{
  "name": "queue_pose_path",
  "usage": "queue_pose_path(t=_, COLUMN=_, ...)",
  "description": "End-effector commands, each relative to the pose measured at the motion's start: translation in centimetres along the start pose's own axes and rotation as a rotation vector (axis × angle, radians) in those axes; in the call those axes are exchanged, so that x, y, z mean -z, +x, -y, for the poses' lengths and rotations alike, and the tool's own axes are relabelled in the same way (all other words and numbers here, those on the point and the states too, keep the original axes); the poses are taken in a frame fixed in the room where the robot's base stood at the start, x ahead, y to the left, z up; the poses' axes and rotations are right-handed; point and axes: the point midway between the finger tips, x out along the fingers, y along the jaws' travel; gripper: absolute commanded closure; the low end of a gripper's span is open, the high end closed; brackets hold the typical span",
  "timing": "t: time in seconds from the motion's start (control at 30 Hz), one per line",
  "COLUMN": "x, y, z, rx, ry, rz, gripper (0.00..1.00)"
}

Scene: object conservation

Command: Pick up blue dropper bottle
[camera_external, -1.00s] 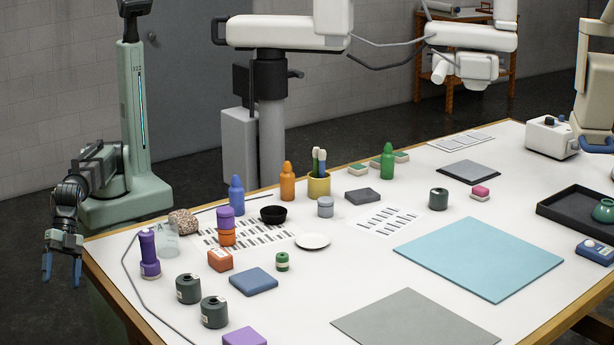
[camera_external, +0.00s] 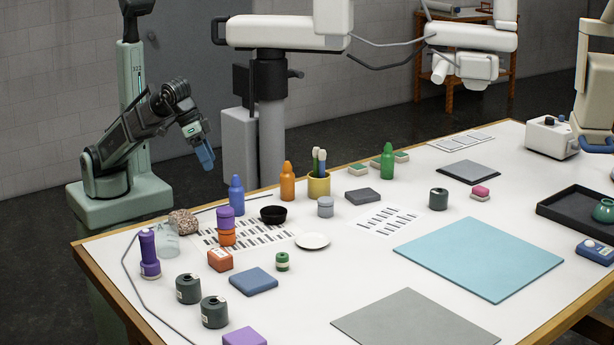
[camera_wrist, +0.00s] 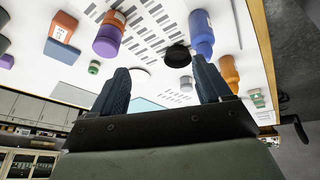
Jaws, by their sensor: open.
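The blue dropper bottle (camera_external: 236,195) stands upright near the back left edge of the white table, left of an orange bottle (camera_external: 287,182). It also shows in the wrist view (camera_wrist: 201,36), at the top, just above the right finger. My gripper (camera_external: 206,157) is raised beyond the table's back edge, up and left of the blue bottle, with its fingers pointing down. In the wrist view its two dark blue fingers (camera_wrist: 160,88) are apart with nothing between them. The gripper is clear of the bottle.
A black bowl (camera_external: 273,215), a stack of purple and orange pieces (camera_external: 226,230) and a yellow cup with brushes (camera_external: 319,186) stand near the bottle. A speckled stone (camera_external: 184,222) and a clear beaker (camera_external: 165,243) are to the left. The blue mat (camera_external: 478,258) is bare.

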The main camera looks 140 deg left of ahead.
Motion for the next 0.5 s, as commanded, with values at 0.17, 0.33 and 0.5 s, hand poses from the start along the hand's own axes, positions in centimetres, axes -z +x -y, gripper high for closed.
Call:
queue_pose_path(t=0.17, x=1.6, y=0.2, z=4.5, rx=0.113, ry=-0.048, rz=-0.003, gripper=0.23)
queue_pose_path(t=0.33, x=1.9, y=0.8, z=5.8, rx=0.146, ry=-0.059, rz=-0.001, gripper=0.23)
queue_pose_path(t=0.5, x=1.8, y=3.0, z=6.2, rx=0.147, ry=-0.059, rz=-0.001, gripper=0.23)
